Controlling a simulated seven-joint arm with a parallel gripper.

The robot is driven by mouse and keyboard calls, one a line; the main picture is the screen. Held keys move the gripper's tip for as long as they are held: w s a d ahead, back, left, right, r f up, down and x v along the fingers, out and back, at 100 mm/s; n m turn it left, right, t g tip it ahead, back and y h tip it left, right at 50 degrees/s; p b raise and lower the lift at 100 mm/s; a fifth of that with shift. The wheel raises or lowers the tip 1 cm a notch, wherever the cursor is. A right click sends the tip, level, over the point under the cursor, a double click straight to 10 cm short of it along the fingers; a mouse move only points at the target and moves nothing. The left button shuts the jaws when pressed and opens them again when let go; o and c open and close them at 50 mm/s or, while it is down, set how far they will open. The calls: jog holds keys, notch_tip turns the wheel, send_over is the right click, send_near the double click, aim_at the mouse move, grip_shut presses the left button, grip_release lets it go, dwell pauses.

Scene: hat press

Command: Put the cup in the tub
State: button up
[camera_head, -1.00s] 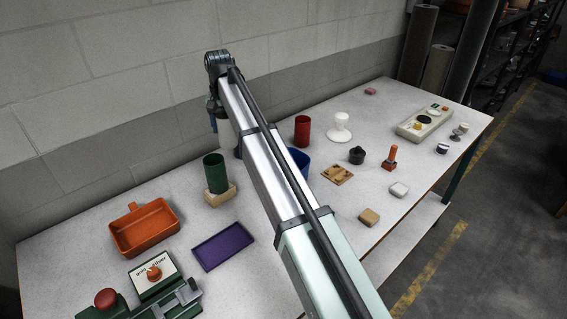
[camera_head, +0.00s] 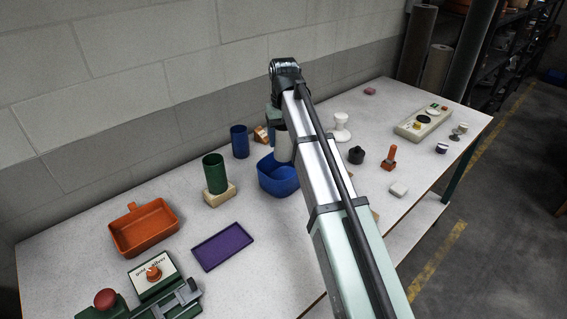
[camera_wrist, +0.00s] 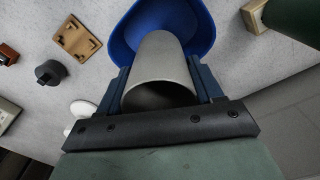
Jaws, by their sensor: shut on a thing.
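The cup is a pale grey-white cylinder (camera_head: 284,146); it also shows in the wrist view (camera_wrist: 163,62) between my fingers. My gripper (camera_head: 277,120) is shut on it, with one finger on each side in the wrist view (camera_wrist: 161,88). The tub is deep blue and open-topped (camera_head: 278,182), in the middle of the table. In the wrist view the tub (camera_wrist: 203,32) lies beyond the cup, whose far end overlaps the tub's inside. In the head view the cup's lower end overlaps the tub's back part. I cannot tell how high it is above the tub floor.
A green cup (camera_head: 213,172) on a wooden block (camera_head: 219,195) stands left of the tub. A blue cup (camera_head: 239,141) stands behind it. An orange tray (camera_head: 143,229) and purple tray (camera_head: 222,247) lie left. A white stand (camera_head: 341,127) and black knob (camera_head: 356,155) are right.

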jog(key=shift+f, duration=0.2)
jog(key=shift+n, duration=0.3)
jog(key=shift+f, duration=4.8)
jog(key=shift+f, duration=0.15)
jog(key=o, duration=1.1)
notch_tip(320, 180, up, 12)
jog(key=shift+r, duration=0.15)
